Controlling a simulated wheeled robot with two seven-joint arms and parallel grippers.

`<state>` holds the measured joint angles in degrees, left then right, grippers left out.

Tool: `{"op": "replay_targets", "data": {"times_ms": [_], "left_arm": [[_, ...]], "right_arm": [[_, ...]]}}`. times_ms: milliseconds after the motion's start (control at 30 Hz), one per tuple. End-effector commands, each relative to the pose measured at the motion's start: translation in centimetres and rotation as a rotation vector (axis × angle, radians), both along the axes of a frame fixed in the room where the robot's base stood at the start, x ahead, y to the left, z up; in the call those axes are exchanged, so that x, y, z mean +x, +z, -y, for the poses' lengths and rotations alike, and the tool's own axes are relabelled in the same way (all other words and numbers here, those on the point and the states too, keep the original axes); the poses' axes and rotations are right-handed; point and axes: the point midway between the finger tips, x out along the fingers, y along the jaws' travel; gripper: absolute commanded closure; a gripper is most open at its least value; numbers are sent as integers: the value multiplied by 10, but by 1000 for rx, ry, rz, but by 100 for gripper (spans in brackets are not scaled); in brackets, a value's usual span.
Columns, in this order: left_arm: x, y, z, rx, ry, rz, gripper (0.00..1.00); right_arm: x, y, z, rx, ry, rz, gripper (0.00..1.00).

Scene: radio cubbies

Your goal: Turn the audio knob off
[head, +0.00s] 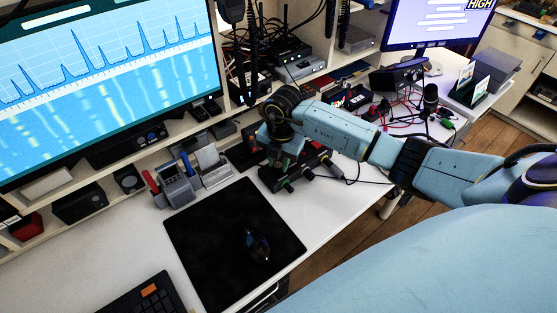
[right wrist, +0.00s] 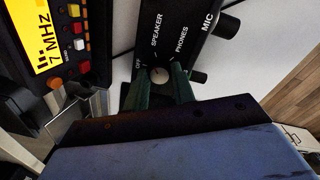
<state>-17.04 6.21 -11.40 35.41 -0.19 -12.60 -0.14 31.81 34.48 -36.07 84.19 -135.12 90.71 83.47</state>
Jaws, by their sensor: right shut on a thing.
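The audio knob (right wrist: 159,75) is a small round knob on a black box (right wrist: 196,47) in the right wrist view. White labels OFF, SPEAKER and PHONES are spread around it, with OFF on the left. The two dark green fingers of my right gripper (right wrist: 161,78) are shut on the knob, one on each side. Which label the knob points to is not clear. In the head view my right gripper (head: 284,152) reaches down to the black box at the back of the white desk; the knob cannot be made out there. My left gripper is out of view.
A radio with a yellow display (right wrist: 45,32) stands left of the box in the right wrist view. Another black knob (right wrist: 226,26) is near the MIC label. In the head view a black mat (head: 205,235) with a mouse (head: 257,244) lies in front, and a pen holder (head: 176,185) stands left.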

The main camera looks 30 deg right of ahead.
Motion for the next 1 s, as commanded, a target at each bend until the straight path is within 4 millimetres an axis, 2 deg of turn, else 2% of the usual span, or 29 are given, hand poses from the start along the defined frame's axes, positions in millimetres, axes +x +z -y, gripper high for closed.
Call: {"op": "replay_targets", "data": {"times_ms": [700,1000], "left_arm": [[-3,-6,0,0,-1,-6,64],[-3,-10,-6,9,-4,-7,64]], "right_arm": [[2,1,1,0,643,1,97],[2,1,1,0,825,2,97]]}}
